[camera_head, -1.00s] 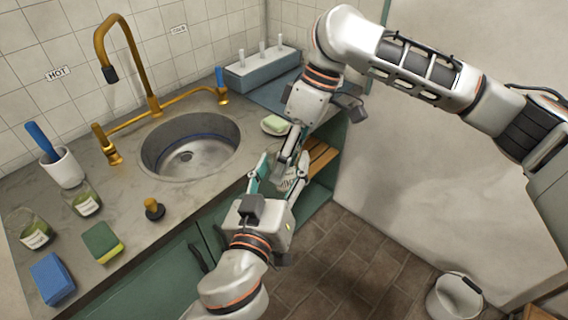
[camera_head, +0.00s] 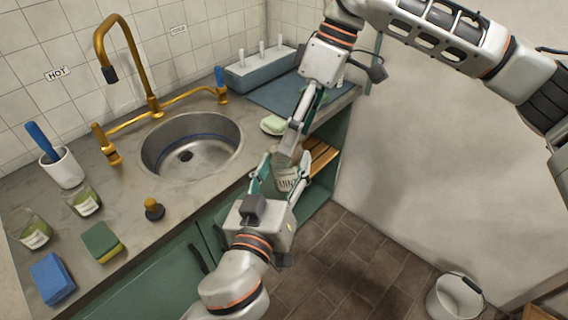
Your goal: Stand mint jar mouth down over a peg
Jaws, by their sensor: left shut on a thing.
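The mint jar (camera_head: 287,180) is a glass jar with a pale label reading MINT. My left gripper (camera_head: 282,178) is shut on it, in front of the counter edge near the sink. The jar looks roughly upright; its top is partly hidden by the fingers. My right gripper (camera_head: 294,136) points down just above the jar; its fingers are seen edge-on, so their opening is unclear. The peg rack (camera_head: 262,70), a blue-grey block with a white top and upright white pegs (camera_head: 262,48), stands at the back of the counter.
A blue-grey mat (camera_head: 277,95) lies before the rack. Green soap on a dish (camera_head: 273,125) sits near the counter edge. The sink (camera_head: 190,145) and brass tap (camera_head: 150,85) are left. Other jars (camera_head: 84,200), sponges (camera_head: 102,242) and a brush cup (camera_head: 63,167) stand farther left.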

